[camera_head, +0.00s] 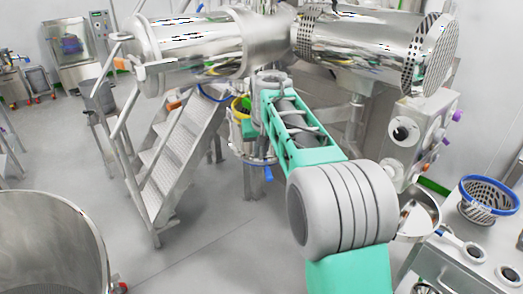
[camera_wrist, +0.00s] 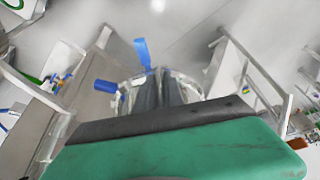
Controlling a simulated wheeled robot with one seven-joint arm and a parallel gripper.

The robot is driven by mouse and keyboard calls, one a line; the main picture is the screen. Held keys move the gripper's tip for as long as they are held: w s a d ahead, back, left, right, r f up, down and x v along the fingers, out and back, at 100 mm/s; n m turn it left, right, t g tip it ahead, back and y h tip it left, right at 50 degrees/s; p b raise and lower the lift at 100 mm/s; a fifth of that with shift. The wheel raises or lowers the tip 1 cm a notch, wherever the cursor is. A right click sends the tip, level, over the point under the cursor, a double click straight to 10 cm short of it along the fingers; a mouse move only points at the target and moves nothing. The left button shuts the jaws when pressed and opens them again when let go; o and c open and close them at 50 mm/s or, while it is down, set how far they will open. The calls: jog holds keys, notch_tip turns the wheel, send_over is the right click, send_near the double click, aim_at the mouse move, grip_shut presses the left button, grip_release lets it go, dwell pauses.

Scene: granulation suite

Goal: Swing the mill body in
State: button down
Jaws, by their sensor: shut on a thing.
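A steel unit that I take for the mill body (camera_head: 250,148) hangs below the big polished cylinders in the head view. It has a yellow ring at its upper left and blue parts below. In the wrist view a round, shiny metal part of it (camera_wrist: 188,84) shows, with two blue levers (camera_wrist: 140,55) beside it. My gripper (camera_wrist: 164,90) reaches over this part and is shut on it. The exact grip is hard to make out. In the head view my arm hides the gripper and part of the unit.
A steel stair (camera_head: 170,160) with rails stands left of the unit. A control box (camera_head: 410,135) is close on the right. A blue-rimmed perforated basket (camera_head: 489,195) sits on a bench at the right. A large steel vessel (camera_head: 50,240) stands at front left. Grey floor (camera_head: 205,250) between is clear.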

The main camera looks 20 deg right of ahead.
jog(key=c, duration=1.5)
grip_release()
jog(key=shift+o, duration=0.2)
jog(key=v, duration=0.7)
jog(key=shift+r+b, duration=0.4)
jog(key=shift+b, duration=0.05)
